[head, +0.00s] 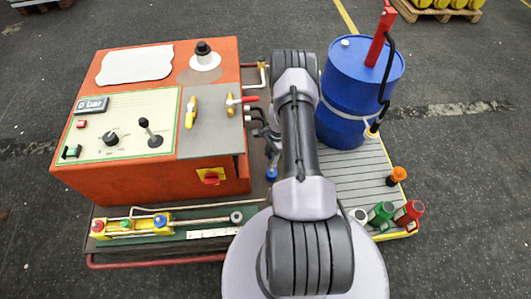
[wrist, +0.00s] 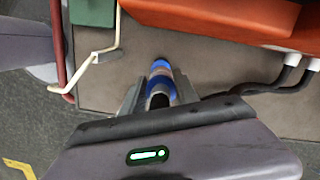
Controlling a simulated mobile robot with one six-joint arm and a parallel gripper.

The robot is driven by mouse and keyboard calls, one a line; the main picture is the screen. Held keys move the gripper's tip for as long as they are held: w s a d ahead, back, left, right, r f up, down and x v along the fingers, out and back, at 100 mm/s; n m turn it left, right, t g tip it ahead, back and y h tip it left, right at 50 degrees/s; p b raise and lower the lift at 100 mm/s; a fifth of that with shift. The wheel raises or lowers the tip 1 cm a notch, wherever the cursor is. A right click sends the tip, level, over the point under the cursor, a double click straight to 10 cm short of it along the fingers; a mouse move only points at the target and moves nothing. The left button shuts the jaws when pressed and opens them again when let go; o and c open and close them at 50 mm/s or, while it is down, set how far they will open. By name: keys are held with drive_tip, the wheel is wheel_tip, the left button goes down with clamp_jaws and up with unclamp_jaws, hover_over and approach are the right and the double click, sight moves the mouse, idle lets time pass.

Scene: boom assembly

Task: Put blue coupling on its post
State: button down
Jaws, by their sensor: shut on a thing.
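My gripper (head: 271,160) is shut on the blue coupling (head: 272,174), which hangs below the fingers between the orange machine and my arm. In the wrist view the gripper (wrist: 158,92) has a finger on each side of the coupling (wrist: 159,72), a blue and silver cylinder with a dark end. A yellow block (head: 130,229) at the front left carries red, green and blue-topped (head: 160,221) fittings. A green coupling (head: 381,213) and a red coupling (head: 408,213) stand at the right edge, beside a grey piece (head: 359,215). Which of these is the blue coupling's post, I cannot tell.
The orange machine (head: 205,215) with levers and gauge fills the left. A blue drum (head: 345,95) with a red pump stands at the back right on a slatted deck (head: 365,165). An orange-capped item (head: 398,176) is on its right edge. Black hoses (wrist: 290,75) lie right of my gripper.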

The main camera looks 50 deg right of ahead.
drive_tip(key=shift+s+f+b, duration=0.15)
drive_tip(key=shift+f+b, duration=0.25)
drive_tip(key=shift+f, duration=0.2)
wheel_tip(320, 180, down, 4)
drive_tip(key=b, duration=0.2)
drive_tip(key=shift+s+a+f+b, duration=0.1)
drive_tip(key=shift+f+b, duration=0.05)
drive_tip(key=shift+b, duration=0.25)
drive_tip(key=shift+f, duration=0.15)
drive_tip(key=shift+b, duration=0.35)
drive_tip(key=shift+f+b, duration=0.55)
drive_tip(key=shift+b, duration=0.05)
idle(0.3)
drive_tip(key=c, duration=1.2)
unclamp_jaws()
